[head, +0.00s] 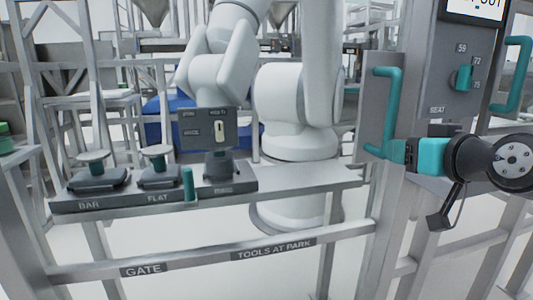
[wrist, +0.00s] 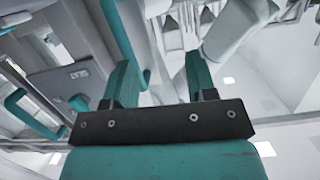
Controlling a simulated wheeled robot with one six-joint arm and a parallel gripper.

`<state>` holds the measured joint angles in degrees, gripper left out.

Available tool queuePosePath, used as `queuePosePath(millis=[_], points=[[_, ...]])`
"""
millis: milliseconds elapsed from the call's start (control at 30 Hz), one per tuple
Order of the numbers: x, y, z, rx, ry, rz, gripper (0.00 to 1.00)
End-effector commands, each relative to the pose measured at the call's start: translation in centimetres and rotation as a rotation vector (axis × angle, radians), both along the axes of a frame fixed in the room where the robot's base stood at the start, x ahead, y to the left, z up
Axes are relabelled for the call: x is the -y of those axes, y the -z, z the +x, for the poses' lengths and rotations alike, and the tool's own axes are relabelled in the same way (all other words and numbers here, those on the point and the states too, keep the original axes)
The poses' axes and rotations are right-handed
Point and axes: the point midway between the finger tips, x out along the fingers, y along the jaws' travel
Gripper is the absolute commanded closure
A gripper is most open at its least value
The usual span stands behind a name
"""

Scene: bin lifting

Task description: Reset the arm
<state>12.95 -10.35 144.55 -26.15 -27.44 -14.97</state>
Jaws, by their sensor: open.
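My gripper (head: 400,152) is at the right of the head view, pointing left. Its tip is close to the lower end of a teal handle (head: 388,110) on a grey upright panel; I cannot tell whether they touch. In the wrist view my gripper (wrist: 160,68) has its two teal fingers well apart. No object is held between them, and a white arm and grey structure show beyond.
A grey panel (head: 440,95) with a teal knob (head: 463,78) stands above my gripper, with another teal handle (head: 517,75) at its right. A tool shelf (head: 120,202) marked BAR and FLAT is at left. A white robot arm (head: 295,100) stands behind. A rail (head: 200,258) crosses in front.

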Motion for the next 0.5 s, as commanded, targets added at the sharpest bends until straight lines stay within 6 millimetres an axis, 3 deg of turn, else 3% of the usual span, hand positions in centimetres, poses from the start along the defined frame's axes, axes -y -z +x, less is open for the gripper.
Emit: queuePosePath(millis=[33,100,200,333,500], points=[[-2.9,1.5,-1.2,-0.105,-0.09,0.008,0.48],[-6.6,3.8,-3.6,-0.278,-0.213,0.005,0.48],[-10.2,6.6,-7.9,-0.513,-0.357,-0.024,0.48],[-12.6,8.9,-13.3,-0.761,-0.486,-0.09,0.48],[-13.4,10.5,-19.6,-1.028,-0.598,-0.208,0.48]])
